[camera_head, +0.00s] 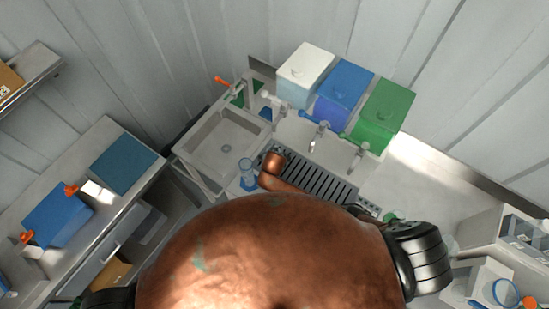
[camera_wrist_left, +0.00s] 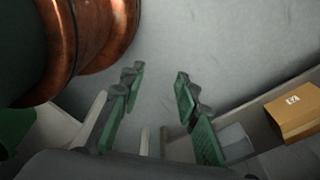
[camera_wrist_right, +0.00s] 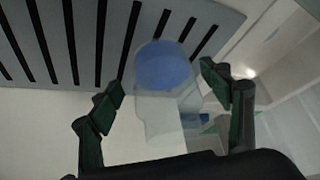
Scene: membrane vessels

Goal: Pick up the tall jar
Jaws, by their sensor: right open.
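In the right wrist view a clear vessel (camera_wrist_right: 158,118) with a round blue top (camera_wrist_right: 163,65) stands between the fingers of my open right gripper (camera_wrist_right: 160,95). I cannot tell whether the fingers touch it. It may be the tall jar, but its height is hard to judge from above. In the head view my arm and body hide most of that spot, and only a bit of green fingertip (camera_head: 390,216) shows. Clear bluish vessels (camera_head: 247,172) stand left of the drain grate. My left gripper (camera_wrist_left: 158,85) is open and empty, facing the floor and wall area.
A slotted drain grate (camera_head: 325,183) lies in the counter beside a sink (camera_head: 222,145). Taps stand before white (camera_head: 303,72), blue (camera_head: 343,90) and green (camera_head: 384,112) tanks. A second small blue thing (camera_wrist_right: 197,120) is close to the clear vessel. A white rack (camera_head: 508,232) stands at right.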

